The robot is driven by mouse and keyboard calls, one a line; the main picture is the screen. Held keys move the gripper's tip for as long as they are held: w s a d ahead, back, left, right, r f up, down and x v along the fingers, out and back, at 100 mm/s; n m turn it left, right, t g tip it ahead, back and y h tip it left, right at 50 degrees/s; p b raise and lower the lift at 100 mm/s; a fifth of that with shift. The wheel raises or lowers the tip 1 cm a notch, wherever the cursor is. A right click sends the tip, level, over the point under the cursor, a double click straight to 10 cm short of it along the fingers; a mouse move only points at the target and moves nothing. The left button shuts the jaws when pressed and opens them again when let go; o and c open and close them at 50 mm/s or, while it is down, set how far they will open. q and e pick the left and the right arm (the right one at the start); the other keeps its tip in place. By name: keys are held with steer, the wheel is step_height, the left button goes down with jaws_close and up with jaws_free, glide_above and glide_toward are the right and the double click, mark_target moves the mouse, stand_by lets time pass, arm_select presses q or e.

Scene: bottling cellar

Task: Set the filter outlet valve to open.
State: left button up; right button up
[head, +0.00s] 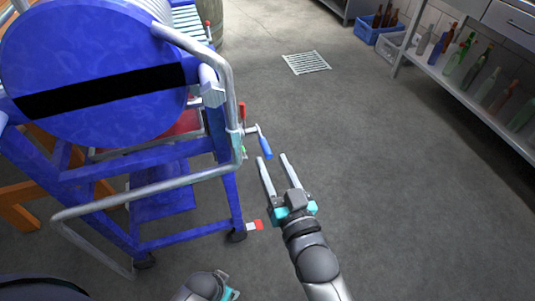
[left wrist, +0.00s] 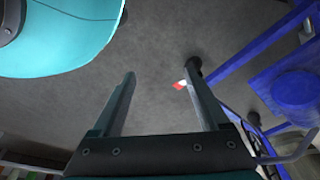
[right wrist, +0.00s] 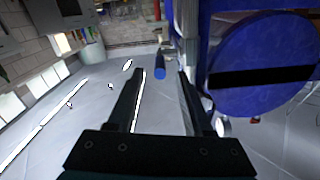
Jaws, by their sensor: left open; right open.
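The valve has a blue lever handle (head: 264,146) on a grey fitting at the pipe (head: 230,90) of the blue filter machine. The handle slants down and to the right in the head view. A red mark (head: 242,110) is above it and a green mark (head: 243,152) below, both by the pipe. My right gripper (head: 272,158) is open and empty, its fingertips just short of the handle in the picture. In the right wrist view the handle (right wrist: 159,65) shows beyond and between the fingertips. My left gripper (left wrist: 160,85) is open and empty over the floor.
A bottle shelf (head: 455,85) stands at the right.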

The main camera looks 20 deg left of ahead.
mark_target(267, 150)
arm_select(q)
steer(key=shift+w+d+r+b, duration=0.2)
steer(key=shift+r, duration=0.3)
steer(key=shift+w+d+r+b, duration=0.2)
steer(key=shift+r, duration=0.25)
steer(key=shift+w+d+r+b, duration=0.2)
steer(key=shift+r, duration=0.3)
arm_select(e)
steer(key=shift+x, duration=2.1)
jaws_close()
